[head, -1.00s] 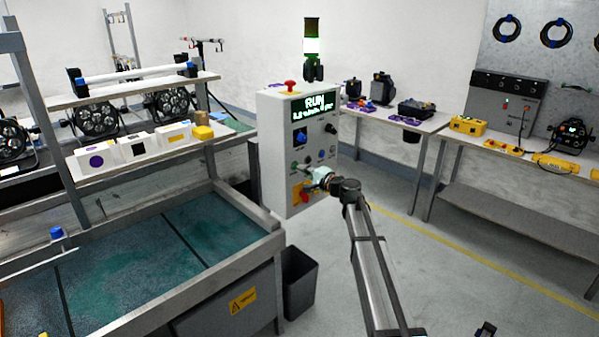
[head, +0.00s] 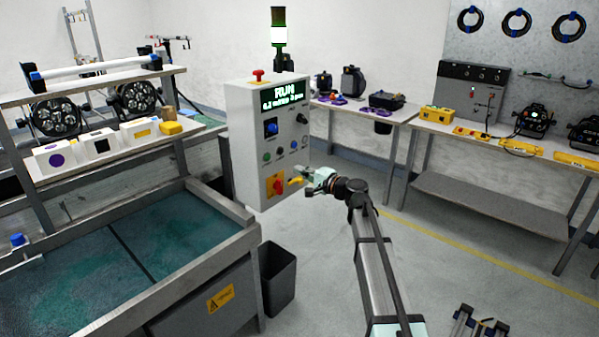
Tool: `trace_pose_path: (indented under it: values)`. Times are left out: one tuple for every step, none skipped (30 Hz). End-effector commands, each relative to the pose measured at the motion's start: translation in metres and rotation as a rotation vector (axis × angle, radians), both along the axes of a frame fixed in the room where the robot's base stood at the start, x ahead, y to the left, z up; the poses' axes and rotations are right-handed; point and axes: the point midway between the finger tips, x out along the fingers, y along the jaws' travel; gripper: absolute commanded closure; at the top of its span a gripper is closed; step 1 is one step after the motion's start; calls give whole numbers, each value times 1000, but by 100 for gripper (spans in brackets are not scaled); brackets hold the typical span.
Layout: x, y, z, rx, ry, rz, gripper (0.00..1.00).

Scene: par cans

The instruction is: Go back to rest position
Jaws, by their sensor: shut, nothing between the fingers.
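My gripper (head: 308,172) is at the end of my arm, in the middle of the head view. It is shut and empty. It is just right of the grey control box (head: 240,150), close to the box's lower front, and a small gap seems to show between them. The box has a lit screen (head: 285,94) reading RUN, a red mushroom button (head: 258,75) on top, a blue knob (head: 270,127) and a red rotary switch on a yellow plate (head: 276,185).
A teal-floored basin (head: 180,235) with a metal rim fills the lower left. A dark bin (head: 277,277) stands below the box. Workbenches (head: 480,140) with equipment line the right and back.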

Motion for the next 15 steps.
trace_pose_path:
  values:
    - [0, 0, 0, 0, 0, 0, 100]
    - [0, 0, 0, 0, 0, 0, 100]
    - [0, 0, 0, 0, 0, 0, 100]
    - [0, 0, 0, 0, 0, 0, 100]
    - [0, 0, 0, 0, 0, 0, 100]
    - [0, 0, 0, 0, 0, 0, 100]
    - [0, 0, 0, 0, 0, 0, 100]
    - [0, 0, 0, 0, 0, 0, 100]
    - [0, 0, 0, 0, 0, 0, 100]
    - [0, 0, 0, 0, 0, 0, 100]
    - [0, 0, 0, -1, -1, 0, 100]
    - [-1, 1, 0, -3, -3, 5, 100]
    - [-2, 2, -2, -11, -4, 10, 100]
    - [-2, 2, -4, -24, -5, 15, 100]
    - [-5, 3, -8, -48, -7, 23, 100]
